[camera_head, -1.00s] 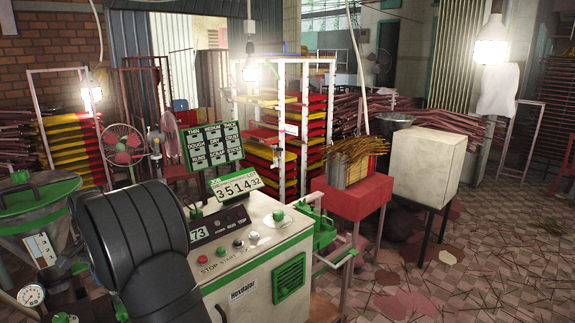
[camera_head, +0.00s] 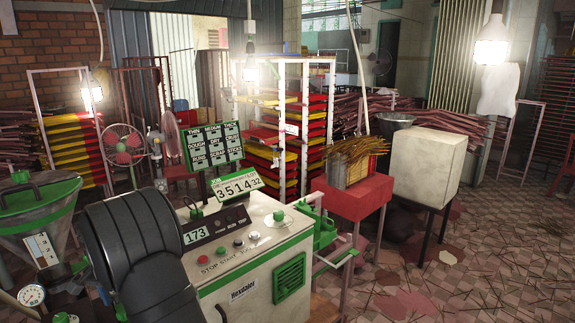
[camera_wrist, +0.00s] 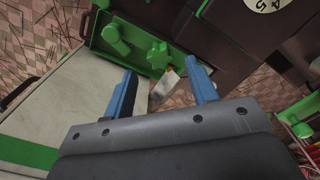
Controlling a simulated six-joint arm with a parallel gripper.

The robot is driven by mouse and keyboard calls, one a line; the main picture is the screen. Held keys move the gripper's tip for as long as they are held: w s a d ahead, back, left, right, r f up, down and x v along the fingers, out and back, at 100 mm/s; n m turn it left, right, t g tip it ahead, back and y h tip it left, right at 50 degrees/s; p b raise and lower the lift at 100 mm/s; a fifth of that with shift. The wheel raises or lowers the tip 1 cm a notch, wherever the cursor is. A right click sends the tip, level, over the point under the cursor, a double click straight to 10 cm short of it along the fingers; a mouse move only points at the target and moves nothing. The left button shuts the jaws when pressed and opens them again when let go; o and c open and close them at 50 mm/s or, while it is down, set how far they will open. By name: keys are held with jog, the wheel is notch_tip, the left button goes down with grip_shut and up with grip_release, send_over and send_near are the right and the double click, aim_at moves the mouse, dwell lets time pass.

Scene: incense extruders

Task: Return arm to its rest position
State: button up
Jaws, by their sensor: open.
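My gripper (camera_wrist: 163,88) shows in the wrist view with two blue fingers spread apart and nothing between them. Beyond the fingers lie a green machine part (camera_wrist: 125,40) and a small pale piece (camera_wrist: 166,85). In the head view, my dark arm fills the lower left and the gripper itself cannot be made out. The extruder (camera_head: 265,255) is a white and green cabinet beside my arm, with red, green and white buttons and a counter reading 173.
A green-rimmed hopper (camera_head: 40,195) stands at the left. A red stand (camera_head: 350,200) holds a bundle of incense sticks (camera_head: 357,150). A pale box on legs (camera_head: 430,165) stands to its right. Racks of red and yellow trays (camera_head: 290,130) are behind. The tiled floor at right is mostly open.

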notch_tip(320, 180, down, 4)
jog(key=shift+r, duration=0.1)
jog(key=shift+n, duration=0.3)
jog(key=n, duration=0.8)
jog(key=shift+n, duration=0.4)
jog(key=n, duration=0.8)
